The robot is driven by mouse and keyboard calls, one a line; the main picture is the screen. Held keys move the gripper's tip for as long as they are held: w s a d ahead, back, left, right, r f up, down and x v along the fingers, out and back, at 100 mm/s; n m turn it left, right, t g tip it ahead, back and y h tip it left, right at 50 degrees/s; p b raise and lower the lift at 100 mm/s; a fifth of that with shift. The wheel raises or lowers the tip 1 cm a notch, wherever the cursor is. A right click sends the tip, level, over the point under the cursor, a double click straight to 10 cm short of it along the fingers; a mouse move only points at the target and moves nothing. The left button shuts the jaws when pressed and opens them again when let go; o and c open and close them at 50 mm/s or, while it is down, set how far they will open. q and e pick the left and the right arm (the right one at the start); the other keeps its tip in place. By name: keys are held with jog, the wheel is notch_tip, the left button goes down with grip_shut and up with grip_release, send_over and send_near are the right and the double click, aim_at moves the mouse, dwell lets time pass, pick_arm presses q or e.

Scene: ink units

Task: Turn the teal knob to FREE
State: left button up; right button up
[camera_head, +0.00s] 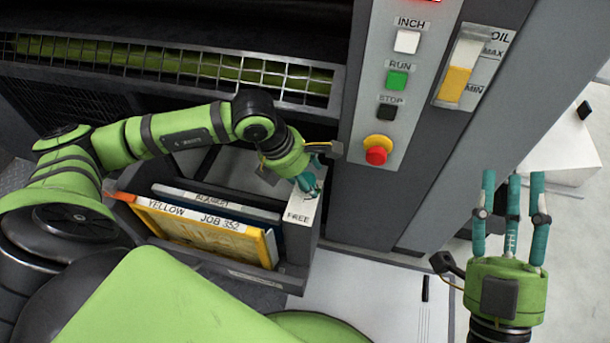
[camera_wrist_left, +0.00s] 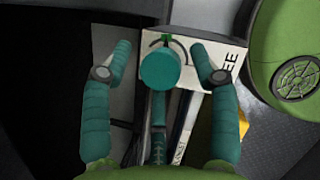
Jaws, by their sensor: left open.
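The teal knob (camera_wrist_left: 160,70) shows as a round cap on a white plate (camera_wrist_left: 132,62) in the left wrist view. The plate's lettering is partly covered, with "EE" readable at its right. In the head view the plate (camera_head: 297,216) reads "FREE", and the knob is mostly hidden by my left gripper (camera_head: 312,184). My left gripper is open, with one teal finger on each side of the knob and a third below it in the left wrist view (camera_wrist_left: 161,72). Gaps show at both sides of the knob. My right gripper (camera_head: 513,182) is open and empty at the right.
A grey rack (camera_head: 255,276) holds a yellow "JOB 352" folder (camera_head: 200,232) and other panels beside the knob plate. The control column has INCH, RUN and STOP buttons and a red stop knob (camera_head: 376,155). A wire guard (camera_head: 180,64) lies behind my left arm.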

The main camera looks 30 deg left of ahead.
pick_arm(q)
jog(key=shift+c, duration=0.4)
jog(key=c, duration=1)
jog(key=shift+d, duration=0.1)
